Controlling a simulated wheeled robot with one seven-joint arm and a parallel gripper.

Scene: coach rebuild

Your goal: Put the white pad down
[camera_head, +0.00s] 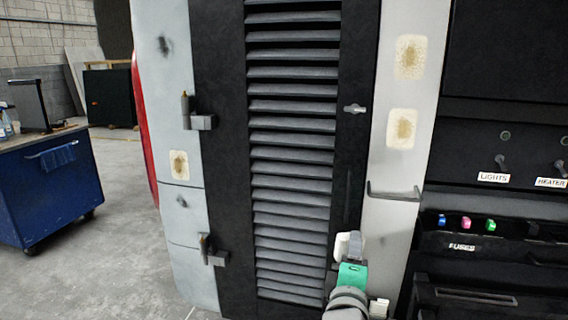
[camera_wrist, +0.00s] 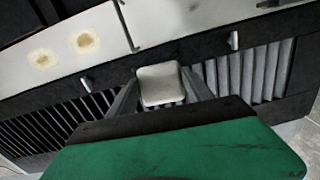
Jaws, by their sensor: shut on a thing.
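The white pad (camera_wrist: 160,85) is a small, pale block with rounded corners. In the wrist view it sits between the two dark fingers of my gripper (camera_wrist: 158,88), which is shut on it. In the head view the pad (camera_head: 343,246) shows at the tip of my gripper (camera_head: 350,250), in front of the lower right part of the louvred door. I cannot tell from these views whether the pad touches the door. My gripper's green body hides what lies below it in the wrist view.
The black louvred door (camera_head: 290,150) has a small latch (camera_head: 355,108) and hinges (camera_head: 200,122). A bar handle (camera_head: 394,194) juts from the pale panel at right. A fuse shelf (camera_head: 480,243) is further right. A blue cart (camera_head: 50,185) stands far left; the floor (camera_head: 125,240) between is clear.

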